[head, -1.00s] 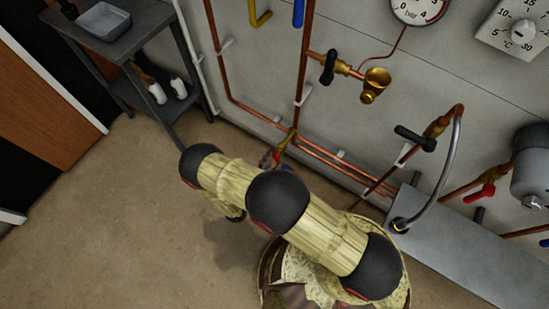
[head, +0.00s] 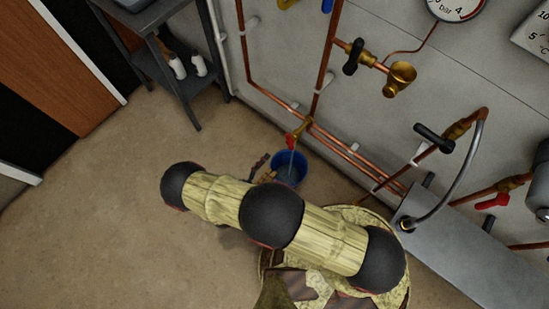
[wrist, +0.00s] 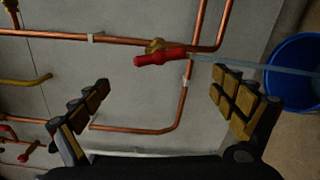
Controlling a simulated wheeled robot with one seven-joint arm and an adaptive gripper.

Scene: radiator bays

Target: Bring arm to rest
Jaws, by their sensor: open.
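My arm (head: 330,240) reaches across the lower middle of the head view, with pale yellow links and black joints. My gripper (head: 262,170) shows partly beyond the arm, beside a blue bucket. In the wrist view my gripper (wrist: 161,86) has its two padded fingers wide apart, with nothing between them. The red-handled tap (wrist: 160,58) lies beyond the fingers, apart from them, and also shows in the head view (head: 292,141). A thin bluish stream (wrist: 235,68) runs from the tap to the blue bucket (wrist: 292,72), which stands on the floor in the head view (head: 289,170).
Copper pipes (head: 322,60) run along the grey wall. A brass valve with a black handle (head: 353,56) juts out. A grey metal box (head: 440,235) stands at the right, a dark shelf (head: 160,60) at the upper left. The floor at left is clear.

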